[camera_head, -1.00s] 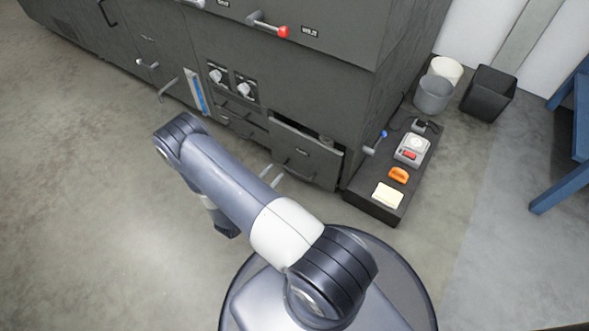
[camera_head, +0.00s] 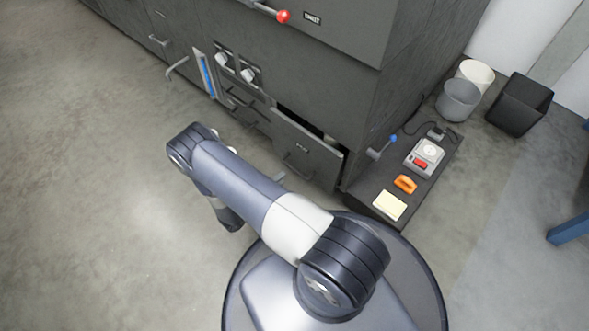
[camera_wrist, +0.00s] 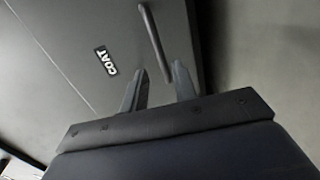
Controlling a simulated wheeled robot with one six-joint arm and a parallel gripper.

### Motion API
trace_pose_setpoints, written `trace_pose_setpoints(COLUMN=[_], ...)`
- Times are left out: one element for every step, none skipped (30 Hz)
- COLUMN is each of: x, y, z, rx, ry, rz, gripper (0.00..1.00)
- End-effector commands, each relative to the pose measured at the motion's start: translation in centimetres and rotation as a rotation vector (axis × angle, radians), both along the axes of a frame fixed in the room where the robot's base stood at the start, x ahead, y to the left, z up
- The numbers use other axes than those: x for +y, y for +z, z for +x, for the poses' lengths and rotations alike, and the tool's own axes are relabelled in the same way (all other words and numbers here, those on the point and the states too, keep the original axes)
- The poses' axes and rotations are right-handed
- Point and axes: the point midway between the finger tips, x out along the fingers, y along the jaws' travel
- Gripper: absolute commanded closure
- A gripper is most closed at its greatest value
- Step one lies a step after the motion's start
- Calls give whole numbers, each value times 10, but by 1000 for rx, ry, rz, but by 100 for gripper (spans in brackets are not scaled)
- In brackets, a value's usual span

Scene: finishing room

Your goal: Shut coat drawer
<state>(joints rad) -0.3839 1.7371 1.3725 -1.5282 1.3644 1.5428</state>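The coat drawer (camera_head: 303,155) is at the lower right of the dark grey cabinet in the head view. It stands partly open, with a dark gap along its top. In the wrist view its front (camera_wrist: 85,40) carries a COAT label and a bar handle (camera_wrist: 152,40). My gripper (camera_wrist: 161,72) is open, its two fingers apart and pointing at the drawer front. The handle's lower end appears between the fingertips; I cannot tell whether they touch it. In the head view my arm hides most of the gripper.
A low dark plinth (camera_head: 366,205) right of the drawer bears a grey device with a red button (camera_head: 424,157), an orange item (camera_head: 405,184) and a pale yellow block (camera_head: 389,206). Bins (camera_head: 520,104) stand behind it. A blue-marked panel (camera_head: 206,75) juts out left. Floor at left is clear.

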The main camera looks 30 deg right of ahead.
Motion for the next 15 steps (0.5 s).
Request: trace_pose_setpoints(x=[-10, -15, -21, -26, -31, -37, -41, -46, -51, -54, -58, -62, -64, -67, -69], y=[-5, -6, -8, -9, -10, -11, -12, -13, -14, -14, -15, -16, -16, -16, -17], z=[3, 4, 7, 8, 10, 13, 14, 16, 18, 19, 21, 22, 23, 24, 25], rx=[0, 0, 0, 1, 1, 1, 1, 1, 1, 1, 1, 2, 2, 1, 1], ry=[-5, -6, -6, -6, -5, -5, -5, -5, -4, -4, -3, -3, -3, -2, -1], rz=[0, 0, 0, 0, 0, 0, 0, 0, 0, 0, 0, -1, -1, 0, 0], gripper=[72, 72, 72, 72, 72, 72, 72, 72, 72, 72, 72, 72, 72, 72, 72])
